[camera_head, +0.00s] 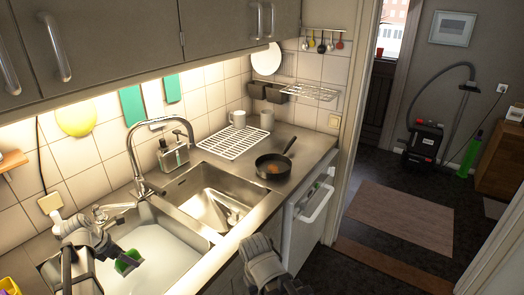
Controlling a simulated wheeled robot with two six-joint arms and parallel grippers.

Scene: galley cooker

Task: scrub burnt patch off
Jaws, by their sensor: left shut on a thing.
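A black frying pan (272,168) with a brown burnt patch (274,169) inside sits on the steel counter, right of the sink. My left gripper (112,258) is over the left basin, shut on a green sponge (127,262). The sponge is partly hidden by the gripper and is well apart from the pan. My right gripper (264,268) is low in front of the counter edge, apart from the pan; its fingers do not show clearly.
The left basin (195,243) holds pale water; the right basin (185,189) holds some utensils. A tall tap (150,128) arches over the sink. A white rack (231,142), mugs (238,119) and a soap bottle (181,153) stand behind. Bare counter surrounds the pan.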

